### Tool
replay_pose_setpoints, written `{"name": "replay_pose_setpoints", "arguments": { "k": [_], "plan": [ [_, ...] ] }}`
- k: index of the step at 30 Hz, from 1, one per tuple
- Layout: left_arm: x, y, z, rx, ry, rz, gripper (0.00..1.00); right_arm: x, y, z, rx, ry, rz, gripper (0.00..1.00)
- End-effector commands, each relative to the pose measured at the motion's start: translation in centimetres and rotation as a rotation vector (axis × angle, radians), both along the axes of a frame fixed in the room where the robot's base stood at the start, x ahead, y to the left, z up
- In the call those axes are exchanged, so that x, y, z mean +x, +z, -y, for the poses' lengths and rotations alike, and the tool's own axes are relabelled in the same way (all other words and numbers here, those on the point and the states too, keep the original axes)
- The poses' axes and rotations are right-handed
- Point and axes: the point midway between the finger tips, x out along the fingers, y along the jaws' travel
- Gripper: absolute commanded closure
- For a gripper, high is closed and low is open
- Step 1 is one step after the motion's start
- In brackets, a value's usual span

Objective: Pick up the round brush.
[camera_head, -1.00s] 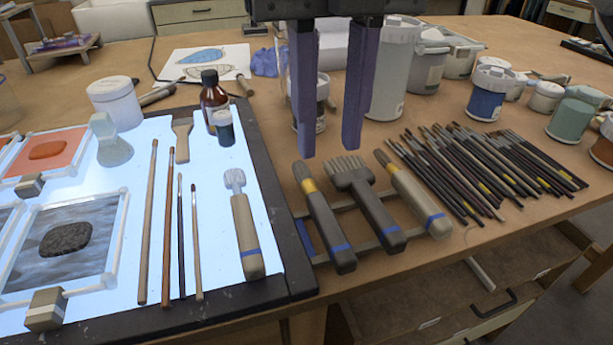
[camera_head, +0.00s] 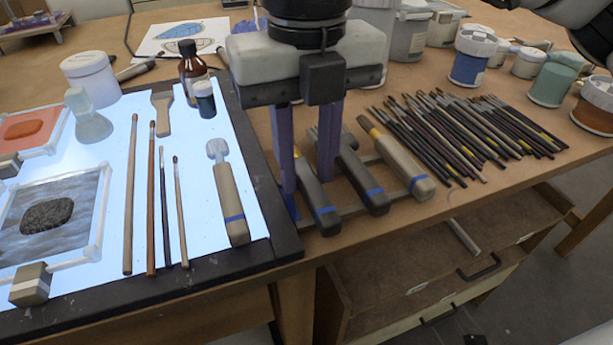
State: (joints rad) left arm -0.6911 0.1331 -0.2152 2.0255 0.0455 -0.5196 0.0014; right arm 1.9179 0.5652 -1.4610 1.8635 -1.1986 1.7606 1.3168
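Three thick-handled brushes lie side by side on a small rack. The left one (camera_head: 321,208) has a dark handle with a blue band and a yellow collar. The middle one (camera_head: 368,188) has a dark handle, its wide head mostly hidden by my gripper. The right one (camera_head: 399,165) has a tan handle, a blue band and a brown tip. I cannot tell for sure which is the round brush. My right gripper (camera_head: 306,187) points down, open, its purple fingers on either side of the left brush. Contact is not clear.
A dark-edged light panel (camera_head: 262,195) with thin brushes and glass pieces lies to the left. Many thin paintbrushes (camera_head: 470,130) lie to the right. A brown bottle (camera_head: 190,70) and paint jars such as the blue one (camera_head: 472,62) stand behind. The table's front edge is close.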

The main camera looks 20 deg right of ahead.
Motion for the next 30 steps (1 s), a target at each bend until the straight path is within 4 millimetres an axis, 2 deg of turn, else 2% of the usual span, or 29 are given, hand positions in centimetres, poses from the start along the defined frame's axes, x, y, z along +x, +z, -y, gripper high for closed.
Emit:
{"name": "replay_pose_setpoints", "arguments": {
  "k": [2,6,14,17,30],
  "plan": [
    [0.1,0.1,0.0,0.000,-0.001,0.002,0.58,0.0,0.0,0.0,0.000,0.000,0.000,0.75],
    [0.1,0.1,0.0,0.000,-0.001,0.002,0.58,0.0,0.0,0.0,0.000,0.000,0.000,0.99],
    [0.1,0.1,0.0,0.001,0.000,0.002,0.58,0.0,0.1,0.0,0.000,0.000,0.000,1.00],
    [0.0,0.1,0.0,0.001,0.000,0.001,0.58,0.0,0.8,0.0,0.000,0.000,0.002,1.00],
    [-0.4,0.4,-0.1,0.006,-0.002,-0.010,0.58,0.0,8.7,-0.1,0.001,-0.001,0.002,1.00]
  ]
}}
